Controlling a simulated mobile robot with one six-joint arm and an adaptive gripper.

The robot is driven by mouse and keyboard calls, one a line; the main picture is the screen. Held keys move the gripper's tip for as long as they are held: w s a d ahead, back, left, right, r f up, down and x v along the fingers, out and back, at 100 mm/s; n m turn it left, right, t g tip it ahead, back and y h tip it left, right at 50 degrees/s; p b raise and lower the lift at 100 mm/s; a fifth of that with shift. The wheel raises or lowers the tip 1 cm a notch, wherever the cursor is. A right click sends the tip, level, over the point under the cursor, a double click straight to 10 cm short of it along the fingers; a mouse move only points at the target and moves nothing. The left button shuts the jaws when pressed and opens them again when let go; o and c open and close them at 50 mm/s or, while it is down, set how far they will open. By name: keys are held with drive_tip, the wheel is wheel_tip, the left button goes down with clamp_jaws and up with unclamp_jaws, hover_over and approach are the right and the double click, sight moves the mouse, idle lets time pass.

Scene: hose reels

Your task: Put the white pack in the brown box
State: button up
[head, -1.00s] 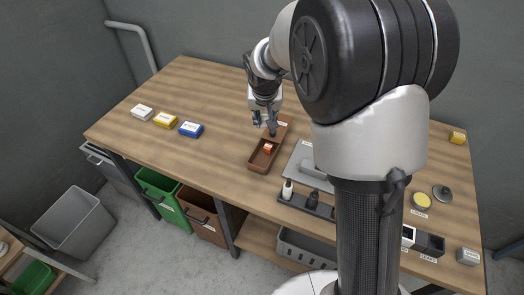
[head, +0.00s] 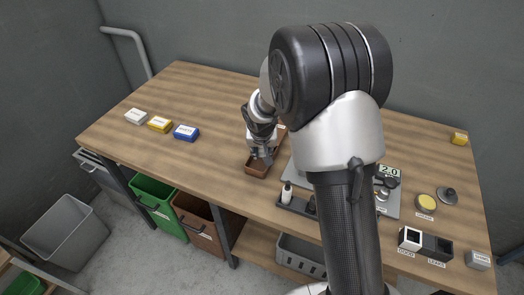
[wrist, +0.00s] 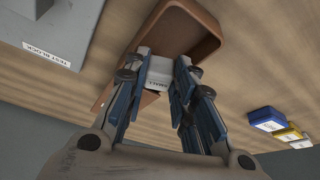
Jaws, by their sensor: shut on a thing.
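A white pack (head: 136,116) lies on the table at the far left, beside a yellow pack (head: 159,124) and a blue pack (head: 186,132). My gripper (head: 263,155) is over the open brown box (head: 257,170) and hides much of it. In the wrist view, my gripper (wrist: 157,85) is shut on a pale grey-white pack (wrist: 158,71) with dark lettering. This pack shows against the inside of the brown box (wrist: 208,45). I cannot tell whether it touches the floor of the box.
A dark tray with bottles (head: 290,201) is in front. A green bin (head: 155,190) and a brown bin (head: 200,222) sit under the table.

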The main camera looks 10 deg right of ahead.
drive_tip(key=shift+f+b, duration=0.4)
drive_tip(key=shift+b, duration=0.15)
drive_tip(key=o, duration=0.9)
drive_tip(key=shift+o, duration=0.2)
drive_tip(key=shift+r, duration=0.2)
